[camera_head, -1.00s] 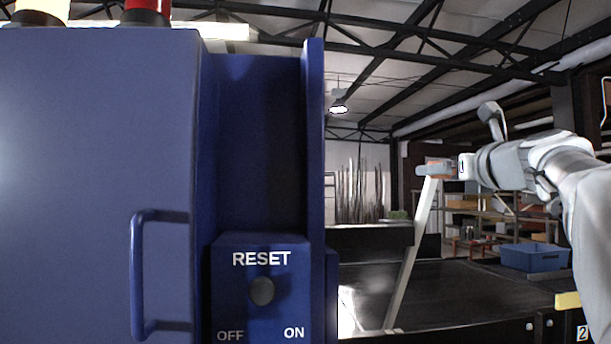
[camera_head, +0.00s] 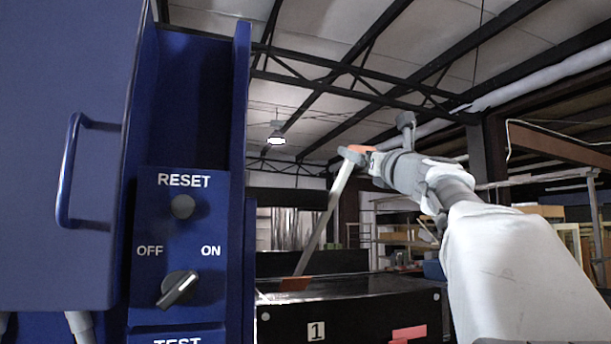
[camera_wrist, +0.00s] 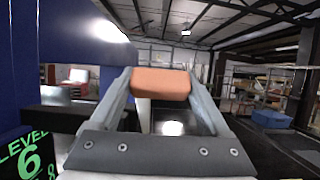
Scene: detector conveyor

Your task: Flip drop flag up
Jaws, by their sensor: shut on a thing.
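The drop flag (camera_head: 322,220) is a grey bar with an orange block at its upper end and an orange piece at its foot on the conveyor. In the head view it stands up from the conveyor, tilted with its top to the right. My gripper (camera_head: 357,151) is at its upper end. In the wrist view my gripper's two fingers are shut on the orange block (camera_wrist: 161,84), one on each side. The bar (camera_wrist: 143,112) runs below the block, mostly hidden by the gripper.
The blue detector cabinet (camera_head: 60,250) fills the left, with a handle and a panel carrying a RESET button (camera_head: 183,206) and an OFF/ON knob (camera_head: 178,288). The dark conveyor (camera_head: 370,302) lies below the flag. A blue bin (camera_wrist: 271,118) is at the right.

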